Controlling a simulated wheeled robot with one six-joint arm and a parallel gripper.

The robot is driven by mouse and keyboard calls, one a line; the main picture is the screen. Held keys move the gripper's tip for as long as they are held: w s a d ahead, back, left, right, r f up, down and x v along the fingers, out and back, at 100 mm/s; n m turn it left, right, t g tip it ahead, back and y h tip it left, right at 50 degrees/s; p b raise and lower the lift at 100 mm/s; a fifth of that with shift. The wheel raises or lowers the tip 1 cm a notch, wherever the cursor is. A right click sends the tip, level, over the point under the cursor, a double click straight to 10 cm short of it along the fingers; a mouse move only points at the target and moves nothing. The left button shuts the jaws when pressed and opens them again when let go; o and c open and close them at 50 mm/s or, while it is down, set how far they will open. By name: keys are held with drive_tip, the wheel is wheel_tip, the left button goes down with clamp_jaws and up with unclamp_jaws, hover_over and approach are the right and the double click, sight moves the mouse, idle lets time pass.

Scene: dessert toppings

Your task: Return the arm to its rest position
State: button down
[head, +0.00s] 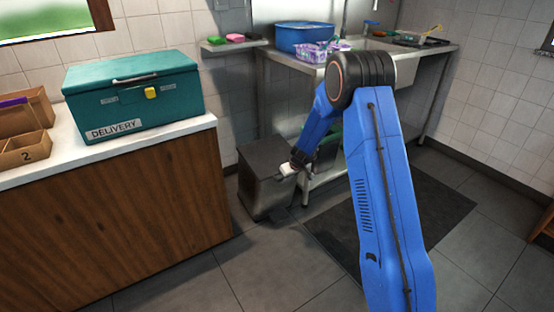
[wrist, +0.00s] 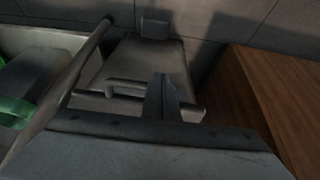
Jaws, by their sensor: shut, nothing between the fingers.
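My blue arm rises at the right of the head view and bends down to the left at its dark elbow joint. My gripper (head: 287,169) is at its end, low in front of a grey metal bin (head: 262,190). The gripper is shut and holds nothing. In the wrist view my gripper (wrist: 162,90) shows as closed dark fingers at the middle, with the grey bin (wrist: 150,55) beyond them. I cannot tell whether the fingers touch the bin.
A wooden counter (head: 110,235) stands at the left with a teal delivery box (head: 130,95) and cardboard boxes (head: 22,115). A steel sink table (head: 432,62) is behind my arm, holding a blue tub (head: 300,37). A dark mat (head: 445,205) lies on the floor, which is otherwise clear in front.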

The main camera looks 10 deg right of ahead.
drive_tip(key=s+r+m, duration=0.1)
drive_tip(key=s+r, duration=1.1)
drive_tip(key=r, duration=0.3)
drive_tip(key=s+r, duration=1.2)
drive_tip(key=r, duration=0.2)
drive_tip(key=s+d+r+m, duration=0.1)
drive_tip(key=s+d, duration=0.1)
drive_tip(key=s, duration=0.9)
drive_tip(key=s+d+r+m+h, duration=0.1)
drive_tip(key=s+d+r, duration=0.1)
drive_tip(key=s, duration=0.9)
drive_tip(key=s+d+r+m+h, duration=0.1)
drive_tip(key=s+d+r, duration=0.1)
drive_tip(key=s, duration=0.9)
drive_tip(key=shift+d+m, duration=0.3)
drive_tip(key=shift+d, duration=0.05)
drive_tip(key=shift+s, duration=0.1)
